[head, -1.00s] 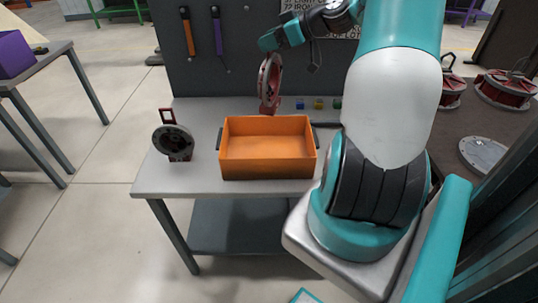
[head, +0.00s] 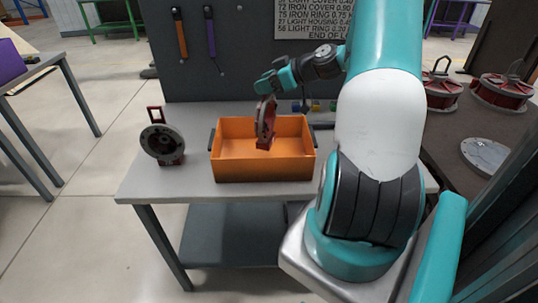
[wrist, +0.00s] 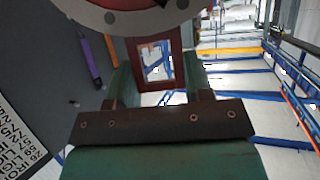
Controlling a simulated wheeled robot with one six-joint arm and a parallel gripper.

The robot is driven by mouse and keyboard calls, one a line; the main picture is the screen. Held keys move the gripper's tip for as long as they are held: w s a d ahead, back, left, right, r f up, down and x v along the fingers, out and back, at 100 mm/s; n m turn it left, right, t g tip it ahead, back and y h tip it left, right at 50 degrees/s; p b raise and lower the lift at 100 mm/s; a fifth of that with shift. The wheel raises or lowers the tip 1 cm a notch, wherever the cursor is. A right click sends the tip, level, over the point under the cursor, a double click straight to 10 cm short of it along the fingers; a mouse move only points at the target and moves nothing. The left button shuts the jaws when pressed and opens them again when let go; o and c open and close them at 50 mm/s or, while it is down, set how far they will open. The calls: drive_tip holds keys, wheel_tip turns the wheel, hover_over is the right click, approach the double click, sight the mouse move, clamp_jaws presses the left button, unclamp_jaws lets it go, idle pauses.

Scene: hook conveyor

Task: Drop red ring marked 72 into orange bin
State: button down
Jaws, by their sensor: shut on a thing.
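The red ring (head: 266,122) hangs from my gripper (head: 262,98) in the head view. It is seen nearly edge-on, over the inside of the orange bin (head: 265,172), with its lower end below the far rim in the picture. I cannot tell whether it touches the bin. In the wrist view the ring's red frame-like handle (wrist: 158,80) is between the two fingers of my gripper (wrist: 160,84), which are shut on it. A grey and red part of the ring shows at the top edge. The number 72 is not readable on it.
The bin stands on a grey table (head: 150,188). A dark round part with a red handle (head: 162,142) stands left of it. Small coloured blocks (head: 316,106) lie behind it. A tool board (head: 240,60) rises behind the table. More red round parts (head: 500,92) lie at right.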

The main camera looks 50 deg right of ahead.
drive_tip(key=shift+f+b, duration=0.3)
drive_tip(key=shift+f, duration=0.65)
drive_tip(key=c, duration=0.6)
unclamp_jaws()
drive_tip(key=shift+o, duration=0.7)
drive_tip(key=shift+s, duration=0.1)
drive_tip(key=b+v, duration=0.2)
drive_tip(key=v, duration=1.5)
drive_tip(key=shift+b, duration=0.35)
drive_tip(key=shift+s, duration=0.15)
